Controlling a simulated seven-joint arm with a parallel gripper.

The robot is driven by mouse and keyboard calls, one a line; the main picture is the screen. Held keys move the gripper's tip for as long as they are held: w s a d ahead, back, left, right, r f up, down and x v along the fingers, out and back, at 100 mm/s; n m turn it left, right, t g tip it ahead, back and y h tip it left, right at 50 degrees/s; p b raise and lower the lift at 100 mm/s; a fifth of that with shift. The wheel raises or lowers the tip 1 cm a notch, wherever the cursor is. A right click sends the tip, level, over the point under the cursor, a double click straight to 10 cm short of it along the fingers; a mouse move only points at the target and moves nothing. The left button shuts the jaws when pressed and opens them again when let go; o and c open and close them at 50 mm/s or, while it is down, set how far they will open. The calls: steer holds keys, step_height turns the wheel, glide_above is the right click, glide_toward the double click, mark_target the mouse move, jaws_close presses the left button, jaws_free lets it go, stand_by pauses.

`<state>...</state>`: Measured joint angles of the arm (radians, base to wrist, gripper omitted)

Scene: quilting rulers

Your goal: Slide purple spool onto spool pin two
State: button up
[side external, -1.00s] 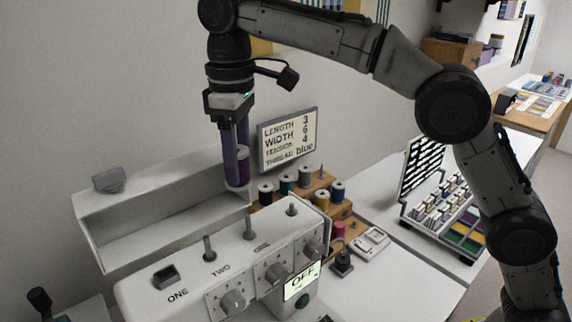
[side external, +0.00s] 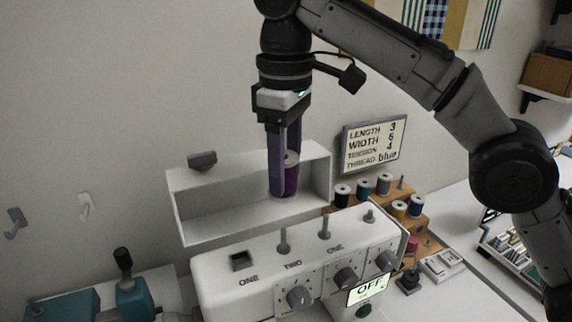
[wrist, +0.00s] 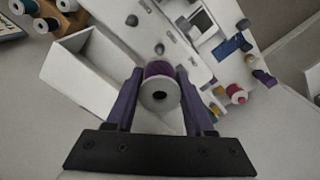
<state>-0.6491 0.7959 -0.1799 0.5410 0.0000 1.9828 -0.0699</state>
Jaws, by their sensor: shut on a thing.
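The purple spool (side external: 291,180), with a pale top, is held upright between the fingers of my gripper (side external: 283,190). In the wrist view the spool (wrist: 159,92) sits between both purple fingers of my gripper (wrist: 160,80), its pale end and centre hole facing the camera. The white sewing machine (side external: 220,285) has several grey parts on top. A pin (side external: 283,240) stands behind the printed word TWO, and another pin (side external: 325,228) stands to its right behind a ONE label. The spool is in the air, apart from the pins, and appears above and behind the TWO pin in the side view.
A white open tray (side external: 185,225) lies behind the machine. A wooden rack (side external: 415,228) with several spools stands to the right. A settings sign (side external: 374,147) is on the wall. A short third pin (side external: 369,215) stands at the machine's right end.

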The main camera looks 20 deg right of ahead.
mark_target(286, 200)
steer(key=shift+f, duration=2.9)
steer(key=shift+f, duration=3)
stand_by(0.8)
steer(key=o, duration=1.2)
steer(key=shift+r, duration=6)
